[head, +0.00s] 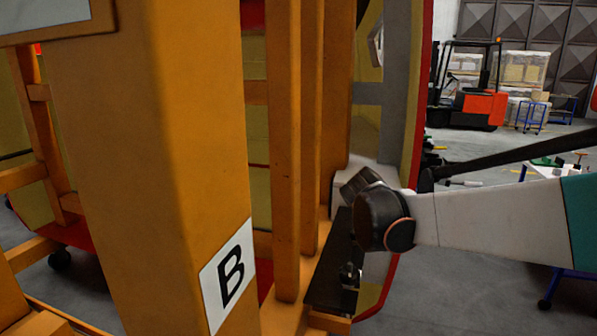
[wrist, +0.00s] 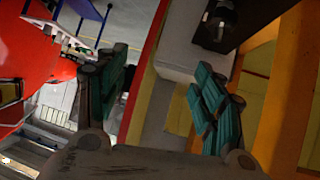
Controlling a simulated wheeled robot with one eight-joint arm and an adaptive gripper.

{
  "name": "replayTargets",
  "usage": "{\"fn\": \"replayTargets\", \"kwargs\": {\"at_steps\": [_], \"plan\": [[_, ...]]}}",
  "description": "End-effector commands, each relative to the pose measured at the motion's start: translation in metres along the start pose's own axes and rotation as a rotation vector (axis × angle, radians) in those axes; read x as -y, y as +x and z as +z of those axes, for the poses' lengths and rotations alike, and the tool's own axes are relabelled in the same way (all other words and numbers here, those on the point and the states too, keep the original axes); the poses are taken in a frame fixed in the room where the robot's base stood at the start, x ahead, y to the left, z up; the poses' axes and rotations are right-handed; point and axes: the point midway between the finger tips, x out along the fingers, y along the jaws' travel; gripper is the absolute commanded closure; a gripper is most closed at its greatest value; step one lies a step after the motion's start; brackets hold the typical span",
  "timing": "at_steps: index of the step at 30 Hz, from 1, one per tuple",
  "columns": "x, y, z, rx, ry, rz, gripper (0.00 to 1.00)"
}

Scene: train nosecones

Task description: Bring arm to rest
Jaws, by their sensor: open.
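My arm (head: 490,222) reaches in from the right in the head view, and its dark wrist joint (head: 380,215) is beside the orange frame (head: 135,150). My gripper (wrist: 160,72) shows in the wrist view with its two teal-padded fingers spread apart. Nothing is between the fingers. In the head view the fingers cannot be made out clearly. The orange frame is also at the right in the wrist view (wrist: 285,90). A dark plate (head: 333,262) lies on the frame just left of the wrist joint.
The orange posts with a "B" sign (head: 228,272) stand close on the left. A red-edged panel (head: 420,90) rises behind my wrist. A forklift (head: 478,105) and a white table (head: 560,172) are farther back. Grey floor (head: 450,300) is open at the lower right.

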Motion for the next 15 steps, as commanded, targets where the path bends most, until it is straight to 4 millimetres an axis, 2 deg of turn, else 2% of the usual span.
{"fn": "replayTargets", "kwargs": {"at_steps": [1,6,11,15], "plan": [[-0.013,-0.015,0.008,0.024,-0.013,-0.009,0.38],[-0.047,-0.059,0.042,0.105,-0.067,-0.058,0.38],[-0.074,-0.099,0.080,0.171,-0.116,-0.116,0.38],[-0.094,-0.131,0.118,0.222,-0.158,-0.176,0.38]]}}
